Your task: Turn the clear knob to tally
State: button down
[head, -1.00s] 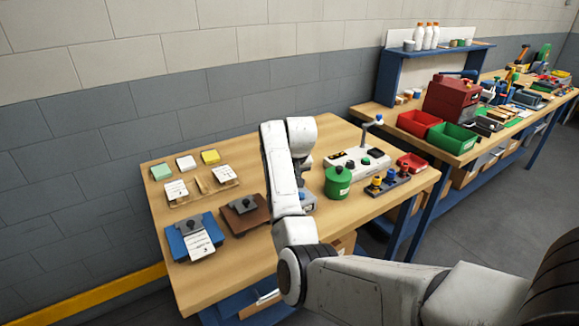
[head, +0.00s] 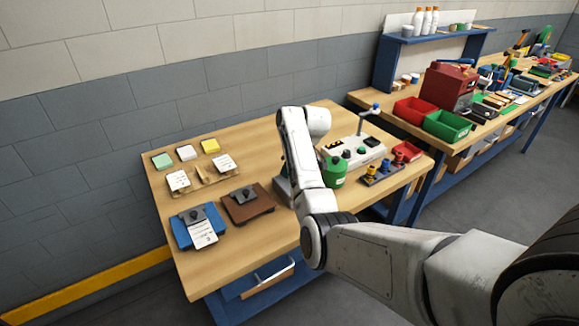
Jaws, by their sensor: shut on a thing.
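My gripper is hidden behind my white forearm, which rises over the middle of the near table. A grey boxy device (head: 282,190) shows only in part at the left edge of the forearm. No knob on it can be made out. A white console (head: 368,149) with dark and green controls and an upright blue-tipped lever stands to the right of my arm. I cannot tell which control, if any, is the clear knob, and no tally marking is readable.
A green canister (head: 335,172) stands close to the right of my forearm, by a base with coloured knobs (head: 382,175). A brown stand (head: 246,205) and a blue stand with a paper (head: 185,236) lie left. The near table (head: 235,265) has bare wood in front.

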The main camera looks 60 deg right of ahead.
dwell(0.4)
jog(key=c, duration=0.9)
grip_release()
jog(key=shift+o, duration=0.2)
jog(key=shift+r, duration=0.1)
jog(key=b+v, duration=0.1)
jog(key=v, duration=0.9)
jog(key=shift+r, duration=0.3)
jog(key=shift+s, duration=0.15)
